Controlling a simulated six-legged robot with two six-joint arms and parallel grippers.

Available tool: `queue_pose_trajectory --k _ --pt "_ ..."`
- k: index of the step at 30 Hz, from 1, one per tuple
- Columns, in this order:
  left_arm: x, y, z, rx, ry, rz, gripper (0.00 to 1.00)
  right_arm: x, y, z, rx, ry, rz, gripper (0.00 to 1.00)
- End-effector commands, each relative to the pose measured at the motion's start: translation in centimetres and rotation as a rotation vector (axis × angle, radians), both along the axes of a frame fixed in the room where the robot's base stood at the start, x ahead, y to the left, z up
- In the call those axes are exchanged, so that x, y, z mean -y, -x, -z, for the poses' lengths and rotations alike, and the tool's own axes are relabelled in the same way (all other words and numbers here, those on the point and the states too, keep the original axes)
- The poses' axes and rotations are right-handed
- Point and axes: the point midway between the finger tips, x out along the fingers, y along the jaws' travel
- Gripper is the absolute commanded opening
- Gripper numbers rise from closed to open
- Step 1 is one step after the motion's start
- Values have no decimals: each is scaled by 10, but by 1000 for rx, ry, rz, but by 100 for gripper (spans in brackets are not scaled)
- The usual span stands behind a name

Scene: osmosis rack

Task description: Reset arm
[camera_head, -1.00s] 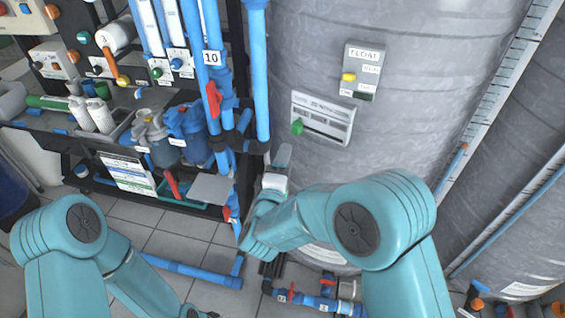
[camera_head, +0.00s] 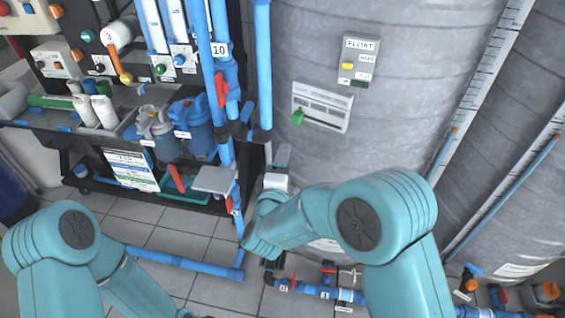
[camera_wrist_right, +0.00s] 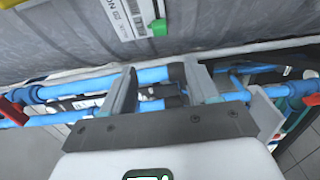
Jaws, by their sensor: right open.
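My right arm (camera_head: 385,220) is teal and bent in front of the large grey tank. Its gripper (camera_head: 280,158) reaches toward the gap between the blue pipes and the tank, partly hidden behind its own wrist. In the right wrist view the gripper (camera_wrist_right: 162,88) has its two grey fingers apart, with nothing held between them. Blue pipes show beyond the fingers. My left arm (camera_head: 65,245) is at the lower left, with its forearm running down out of the picture. Its gripper is outside the view.
The grey tank (camera_head: 400,120) carries a FLOAT box (camera_head: 358,62) and a white panel with a green knob (camera_head: 298,117). Vertical blue pipes (camera_head: 265,70) and a red valve handle (camera_head: 221,90) stand close left of the right gripper. Floor pipes (camera_head: 195,262) lie below.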

Motion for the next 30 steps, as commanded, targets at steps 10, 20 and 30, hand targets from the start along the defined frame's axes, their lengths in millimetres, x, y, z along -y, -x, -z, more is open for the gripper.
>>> queue_pose_trajectory --k 10,20,30 --pt "0 0 0 0 0 0 53 2 -2 -1 1 0 -1 60" --pt "0 0 -2 0 0 0 53 10 -5 0 -4 0 15 60" --pt "0 0 -38 1 0 0 53 164 44 134 -397 -196 109 60"
